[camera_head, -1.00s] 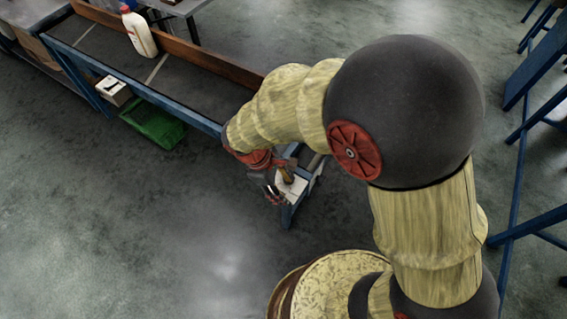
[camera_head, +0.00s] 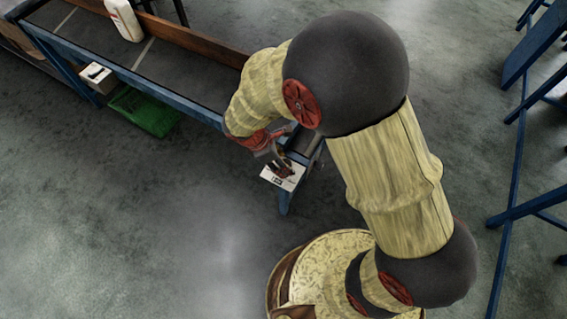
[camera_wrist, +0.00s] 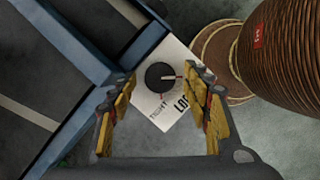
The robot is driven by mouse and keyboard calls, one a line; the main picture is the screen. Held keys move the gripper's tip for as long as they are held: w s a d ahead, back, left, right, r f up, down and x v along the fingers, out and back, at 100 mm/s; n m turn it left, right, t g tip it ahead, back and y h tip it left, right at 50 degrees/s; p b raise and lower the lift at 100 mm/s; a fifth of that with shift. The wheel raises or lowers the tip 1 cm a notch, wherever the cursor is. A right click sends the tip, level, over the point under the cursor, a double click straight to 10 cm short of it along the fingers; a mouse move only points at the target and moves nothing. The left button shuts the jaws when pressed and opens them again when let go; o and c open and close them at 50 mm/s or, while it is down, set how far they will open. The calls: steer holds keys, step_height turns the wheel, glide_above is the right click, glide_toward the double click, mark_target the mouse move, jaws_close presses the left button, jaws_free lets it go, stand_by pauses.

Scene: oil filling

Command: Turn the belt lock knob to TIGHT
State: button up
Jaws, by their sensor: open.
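In the wrist view the pointer aims to the right. The panel carries the printed words "TIGHT" and "LOCK", the latter partly hidden by a finger. My gripper (camera_wrist: 165,92) is open, with its yellow-padded fingers on either side of the knob in the picture; I cannot tell whether they touch it. In the head view my gripper (camera_head: 284,170) is over the white panel (camera_head: 272,178) at the end of the blue-framed bench, and hides the knob's details.
The blue-framed conveyor bench (camera_head: 178,95) runs to the upper left, with a white bottle (camera_head: 124,20) on it. A green crate (camera_head: 146,111) and a small box (camera_head: 97,77) are beside and under it. Open floor lies in front. Blue frames (camera_head: 535,150) stand at right.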

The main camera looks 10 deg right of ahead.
steer(key=shift+d+f, duration=0.15)
steer(key=shift+f, duration=0.15)
steer(key=shift+c, duration=0.4)
steer(key=c, duration=1.1)
